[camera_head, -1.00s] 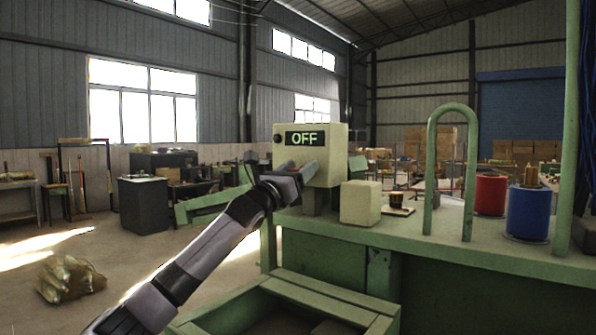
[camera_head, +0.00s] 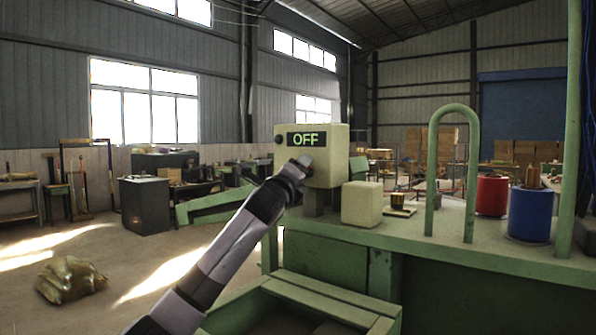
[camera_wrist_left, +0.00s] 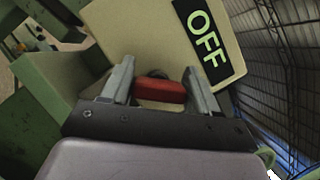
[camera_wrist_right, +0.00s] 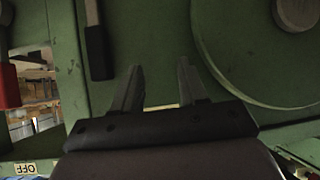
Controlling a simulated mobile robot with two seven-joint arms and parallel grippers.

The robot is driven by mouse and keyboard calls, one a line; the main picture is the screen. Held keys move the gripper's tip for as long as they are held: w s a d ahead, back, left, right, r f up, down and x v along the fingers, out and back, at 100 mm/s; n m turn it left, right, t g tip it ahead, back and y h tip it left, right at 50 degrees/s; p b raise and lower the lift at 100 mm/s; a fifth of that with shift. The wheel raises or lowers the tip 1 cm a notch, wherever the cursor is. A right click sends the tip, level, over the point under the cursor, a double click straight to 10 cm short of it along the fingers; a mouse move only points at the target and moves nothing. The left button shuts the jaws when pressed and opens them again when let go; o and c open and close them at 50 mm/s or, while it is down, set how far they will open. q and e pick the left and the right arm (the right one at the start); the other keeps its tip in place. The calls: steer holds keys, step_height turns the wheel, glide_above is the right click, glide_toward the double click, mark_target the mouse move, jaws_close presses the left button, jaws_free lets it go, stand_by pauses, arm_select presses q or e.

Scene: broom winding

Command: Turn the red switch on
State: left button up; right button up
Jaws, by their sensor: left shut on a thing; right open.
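The beige control box (camera_head: 340,155) stands on the green bench, and its display (camera_head: 306,139) reads OFF in green letters. In the left wrist view, the red switch (camera_wrist_left: 160,91) projects from the face of the box (camera_wrist_left: 135,35) below the display (camera_wrist_left: 207,42). My left gripper (camera_wrist_left: 162,84) has its two fingers on either side of the red switch, shut on it. In the head view my left gripper (camera_head: 302,164) is at the box front and hides the switch. My right gripper (camera_wrist_right: 160,76) is open and empty in front of green machine surfaces.
A beige block (camera_head: 361,204), a small dark cup (camera_head: 397,200), a green hoop (camera_head: 430,170), a red spool (camera_head: 492,195) and a blue spool (camera_head: 530,213) stand on the bench (camera_head: 470,262). In the right wrist view, a dark-handled lever (camera_wrist_right: 98,50) is near my right gripper.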

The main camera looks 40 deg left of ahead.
arm_select(q)
steer(key=n, duration=0.2)
steer(key=n+g, duration=0.1)
steer(key=n, duration=0.1)
steer(key=shift+f+g+y, duration=0.1)
steer(key=shift+g+y, duration=0.2)
steer(key=shift+y, duration=0.1)
steer(key=shift+f+n+g, duration=0.15)
steer(key=shift+n+g, duration=0.65)
steer(key=shift+n, duration=1.4)
steer(key=o, duration=1)
steer(key=shift+a, duration=0.1)
steer(key=shift+c, duration=0.2)
steer(key=b+v, duration=0.2)
steer(key=v, duration=0.5)
steer(key=shift+s, duration=0.15)
